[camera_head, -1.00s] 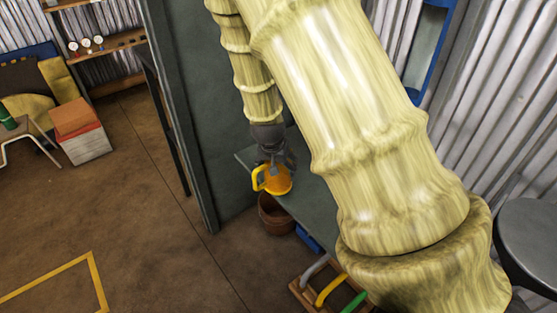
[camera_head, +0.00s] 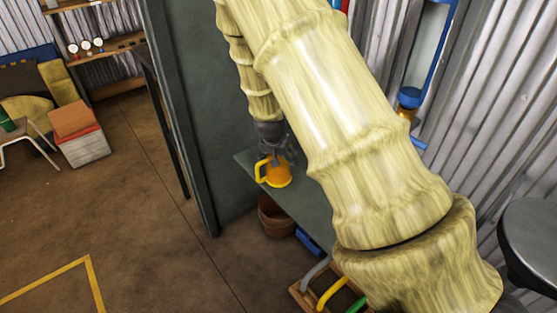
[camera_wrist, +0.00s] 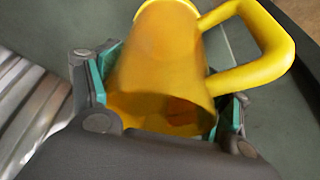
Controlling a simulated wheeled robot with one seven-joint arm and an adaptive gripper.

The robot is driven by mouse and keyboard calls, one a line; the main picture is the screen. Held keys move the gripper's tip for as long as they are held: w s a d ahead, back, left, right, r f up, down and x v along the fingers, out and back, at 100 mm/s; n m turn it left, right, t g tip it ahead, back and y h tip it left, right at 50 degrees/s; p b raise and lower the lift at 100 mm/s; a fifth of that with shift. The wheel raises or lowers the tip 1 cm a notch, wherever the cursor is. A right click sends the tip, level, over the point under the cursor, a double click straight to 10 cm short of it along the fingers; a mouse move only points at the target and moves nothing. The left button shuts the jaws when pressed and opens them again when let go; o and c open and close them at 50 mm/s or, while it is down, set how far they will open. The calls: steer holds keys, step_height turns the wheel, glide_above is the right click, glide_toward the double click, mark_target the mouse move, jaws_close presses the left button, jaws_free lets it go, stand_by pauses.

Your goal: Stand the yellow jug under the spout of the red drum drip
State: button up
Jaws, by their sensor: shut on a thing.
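The yellow jug (camera_head: 279,175) is at the left end of a grey-green bench, its handle pointing left in the head view. My gripper (camera_head: 275,158) is above it and shut on it. In the wrist view the jug (camera_wrist: 165,65) lies between the two teal-padded fingers of my gripper (camera_wrist: 170,95), with its handle at the upper right. I cannot tell whether its base touches the bench. A bit of red (camera_head: 341,5) shows behind my arm at the top; I cannot tell if it is the red drum drip. No spout is visible.
The bench (camera_head: 310,208) runs behind my arm. A brown basket (camera_head: 276,215) and a blue item (camera_head: 309,241) are below its front edge. A blue-framed tube (camera_head: 428,60) is on the corrugated wall. A grey panel (camera_head: 185,110) stands left of the bench. A dark round stool (camera_head: 530,240) is at right.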

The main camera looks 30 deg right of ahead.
steer(key=shift+r, duration=0.15)
steer(key=o, duration=1.1)
steer(key=shift+o, duration=0.2)
steer(key=p+v, duration=0.2)
steer(key=v, duration=1)
